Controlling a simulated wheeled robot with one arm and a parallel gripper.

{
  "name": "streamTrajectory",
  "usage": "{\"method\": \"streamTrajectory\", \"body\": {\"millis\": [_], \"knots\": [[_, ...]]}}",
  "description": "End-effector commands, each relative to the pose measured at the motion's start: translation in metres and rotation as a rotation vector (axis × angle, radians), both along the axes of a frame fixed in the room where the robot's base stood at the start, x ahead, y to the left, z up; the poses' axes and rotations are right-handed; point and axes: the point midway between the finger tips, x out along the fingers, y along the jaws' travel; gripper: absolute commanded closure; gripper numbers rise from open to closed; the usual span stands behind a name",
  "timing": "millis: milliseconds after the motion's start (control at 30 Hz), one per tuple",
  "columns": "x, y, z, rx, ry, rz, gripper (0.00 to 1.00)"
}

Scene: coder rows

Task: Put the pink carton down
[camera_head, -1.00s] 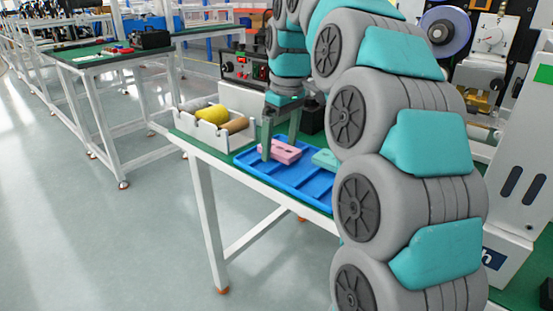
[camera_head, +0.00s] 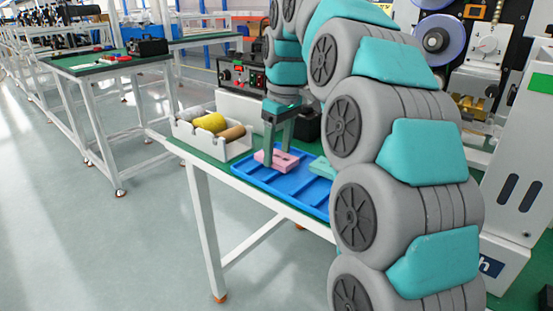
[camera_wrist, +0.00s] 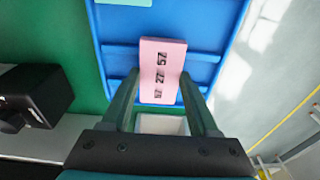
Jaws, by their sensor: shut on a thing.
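The pink carton (camera_head: 275,160) is low over or on the blue tray (camera_head: 300,186); I cannot tell if it touches the tray floor. My gripper (camera_head: 278,160) points down with its two fingers on either side of the carton, shut on it. In the wrist view the carton (camera_wrist: 163,66) shows dark printed marks and lies between the fingers (camera_wrist: 160,92) of my gripper, over the blue tray (camera_wrist: 205,50). A teal carton (camera_head: 322,167) sits in the tray to the right, partly hidden by my arm.
A white bin (camera_head: 212,141) with yellow and brown rolls stands left of the tray. A black and red control box (camera_head: 240,75) is behind it. A black device (camera_wrist: 35,97) shows at the left in the wrist view. The tray's front part is bare.

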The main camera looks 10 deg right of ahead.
Motion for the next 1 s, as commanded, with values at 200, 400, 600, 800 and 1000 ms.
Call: {"method": "streamTrajectory", "body": {"millis": [200,400,600,800,1000], "knots": [[0.0,0.0,0.0,0.0,0.0,0.0,0.99],[0.0,0.0,0.005,0.0,-0.001,0.0,0.99],[0.001,0.0,0.015,0.0,-0.004,0.0,0.99],[0.001,0.0,0.026,-0.001,-0.001,-0.001,0.99],[-0.001,0.0,0.035,-0.001,-0.001,0.0,0.99]]}}
